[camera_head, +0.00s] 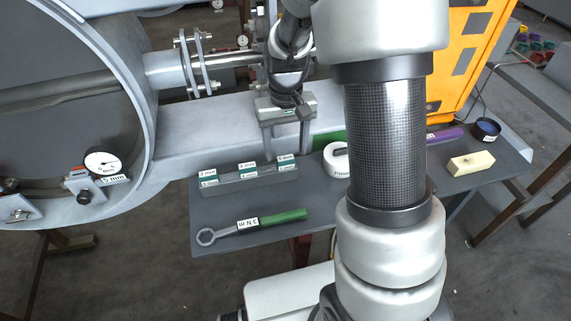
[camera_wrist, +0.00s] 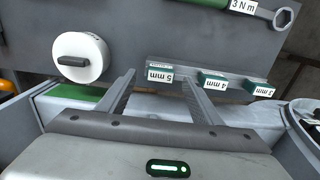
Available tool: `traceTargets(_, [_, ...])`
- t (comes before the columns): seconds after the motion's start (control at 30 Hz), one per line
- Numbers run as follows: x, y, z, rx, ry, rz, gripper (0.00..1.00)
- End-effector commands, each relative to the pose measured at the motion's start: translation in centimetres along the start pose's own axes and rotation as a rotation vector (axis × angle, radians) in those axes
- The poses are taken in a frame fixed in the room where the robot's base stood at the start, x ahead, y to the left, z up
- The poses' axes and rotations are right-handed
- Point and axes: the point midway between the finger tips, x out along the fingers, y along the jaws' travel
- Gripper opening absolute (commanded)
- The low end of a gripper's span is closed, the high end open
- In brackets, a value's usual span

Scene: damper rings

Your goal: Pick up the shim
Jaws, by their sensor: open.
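Several green-ended shims with white labels sit in a grey rack (camera_head: 232,186) on the table. In the wrist view the labels are upside down: the 5 mm shim (camera_wrist: 160,74), the 4 mm shim (camera_wrist: 212,82) and the 3 mm shim (camera_wrist: 259,89). My gripper (camera_wrist: 158,78) is open and empty, its two fingers apart. In the wrist view the 5 mm shim appears between the fingertips, with no clear contact. In the head view my gripper (camera_head: 287,138) points down behind the rack's right end.
A white round container (camera_head: 337,160) stands right of the rack. A green-handled 3 N m wrench (camera_head: 255,226) lies in front. A cream block (camera_head: 471,163) and a dark blue round container (camera_head: 487,129) are further right. A large grey ring with a dial gauge (camera_head: 103,162) stands left.

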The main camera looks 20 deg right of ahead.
Motion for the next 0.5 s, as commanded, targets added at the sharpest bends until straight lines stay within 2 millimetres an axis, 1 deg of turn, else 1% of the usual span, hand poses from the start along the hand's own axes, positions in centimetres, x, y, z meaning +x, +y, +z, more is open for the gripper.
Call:
traceTargets(0.03, [1.1, -0.1, 0.1, 0.0, -0.003, 0.0, 0.59])
traceTargets(0.1, [2.0, -0.1, 0.1, 0.0, -0.002, 0.0, 0.59])
traceTargets(0.2, [2.7, -0.1, 0.1, 0.0, -0.001, -0.001, 0.59])
traceTargets(0.47, [2.8, -0.1, 0.0, 0.0, 0.001, 0.0, 0.59])
traceTargets(0.5, [2.8, -0.1, 0.0, 0.0, 0.001, 0.0, 0.53])
